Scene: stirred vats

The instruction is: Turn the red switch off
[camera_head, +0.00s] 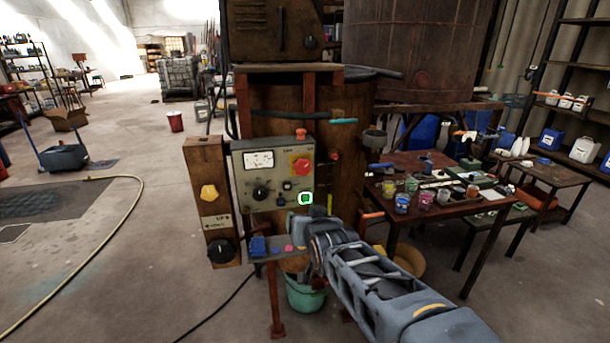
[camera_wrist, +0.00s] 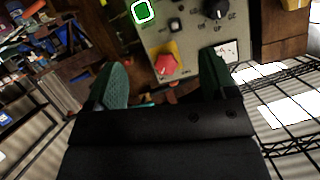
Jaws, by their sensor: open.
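The red switch (camera_head: 301,165) is a red knob on a yellow plate, at the upper right of a grey control panel (camera_head: 247,180). In the wrist view, the red switch (camera_wrist: 167,66) shows between the two finger pads, with the panel turned upside down. My gripper (camera_wrist: 162,70) is open and empty, its green pads on either side of the knob in the picture. I cannot tell whether the pads touch it. In the head view, my gripper (camera_head: 318,212) is at the panel's lower right, its fingers hard to make out. A bright green outlined square (camera_head: 305,198) shows on the panel's lower right.
A wooden post with a yellow knob (camera_head: 209,193) and a black knob (camera_head: 220,250) stands left of the panel. A small shelf (camera_head: 272,250) juts out below. A table (camera_head: 400,212) with several paint jars stands to the right. A yellow hose (camera_head: 140,200) lies on open floor at left.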

